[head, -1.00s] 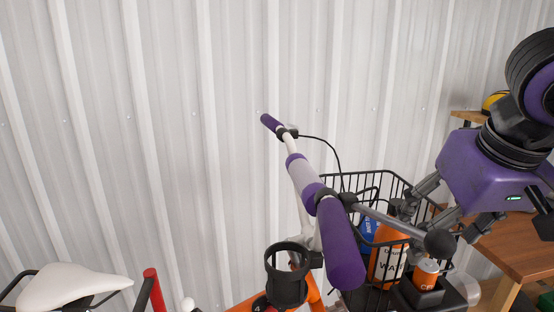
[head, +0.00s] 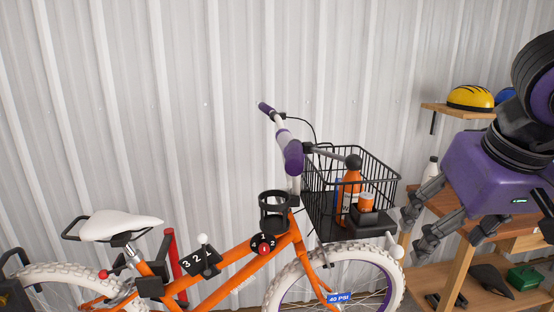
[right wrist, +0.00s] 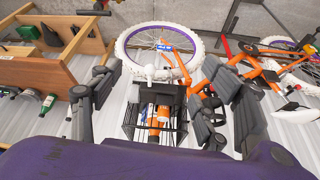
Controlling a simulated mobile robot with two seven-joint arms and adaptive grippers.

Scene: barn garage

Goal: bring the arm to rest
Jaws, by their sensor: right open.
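My right gripper (head: 416,235) is open and empty, to the right of the bicycle's front basket in the head view. Its purple body and grey fingers hang beside the wooden shelf. In the right wrist view its fingers stand wide apart, with the black wire basket (right wrist: 152,125) seen between them and nothing held. The basket also shows in the head view (head: 385,178) on the orange bicycle (head: 235,262), holding an orange bottle (head: 350,190) and a smaller orange container (head: 365,201). My left gripper is not in view.
A wooden shelf unit (head: 447,202) stands close behind my right gripper. A yellow helmet (head: 470,97) sits on a wall shelf. The purple-gripped handlebar (head: 290,150) and white saddle (head: 120,224) stick up from the bicycle. The corrugated wall (head: 180,100) is behind.

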